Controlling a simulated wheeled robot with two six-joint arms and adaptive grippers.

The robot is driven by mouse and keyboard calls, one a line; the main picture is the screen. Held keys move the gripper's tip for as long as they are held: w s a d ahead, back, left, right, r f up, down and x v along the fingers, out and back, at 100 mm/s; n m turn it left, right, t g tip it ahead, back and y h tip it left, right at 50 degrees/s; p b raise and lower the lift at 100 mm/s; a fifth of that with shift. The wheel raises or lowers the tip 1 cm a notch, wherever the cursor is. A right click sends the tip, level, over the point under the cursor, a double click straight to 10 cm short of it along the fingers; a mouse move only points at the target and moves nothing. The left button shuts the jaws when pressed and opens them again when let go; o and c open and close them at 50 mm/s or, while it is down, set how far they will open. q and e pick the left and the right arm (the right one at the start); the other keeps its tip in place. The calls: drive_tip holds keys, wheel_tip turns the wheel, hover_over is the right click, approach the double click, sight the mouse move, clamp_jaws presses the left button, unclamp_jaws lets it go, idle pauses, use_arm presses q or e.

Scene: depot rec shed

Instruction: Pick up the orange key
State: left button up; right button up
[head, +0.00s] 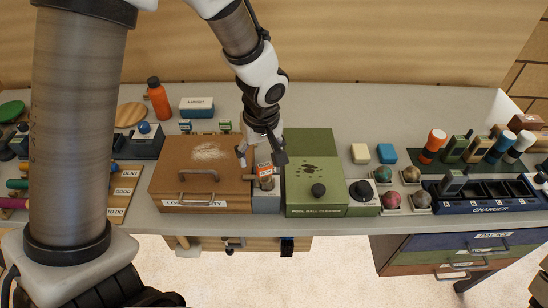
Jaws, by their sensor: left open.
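My left gripper (261,158) points down over the joint between the brown lidded box and the green box, with its fingers apart. Between and just below its fingers is a small orange and white piece (264,169), which may be the orange key or its tag. It sits by a small brown knob-like part (266,183) on a narrow grey block (266,203). The piece is too small and too close to the fingers to tell its shape or whether they touch it. My right gripper is not in view.
The brown box (170,175) has a handle and stands close on the left. An orange bottle (159,102) and a lunch box (197,107) stand behind. The back right counter (420,105) is clear.

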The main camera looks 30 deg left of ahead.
sight(265, 166)
use_arm(q)
drive_tip(key=f, duration=0.1)
drive_tip(key=w+f+p, duration=0.1)
drive_tip(key=f, duration=0.1)
drive_tip(key=shift+w+d+f, duration=0.2)
drive_tip(key=shift+d+f, duration=0.2)
drive_tip(key=f, duration=0.1)
drive_tip(key=a+f, duration=0.1)
drive_tip(key=shift+w+a+f, duration=0.1)
drive_tip(key=shift+w+f, duration=0.05)
drive_tip(key=shift+f, duration=0.25)
drive_tip(key=shift+d+r, duration=0.1)
drive_tip(key=shift+d, duration=0.1)
drive_tip(key=shift+c, duration=1.3)
drive_tip(key=c, duration=0.9)
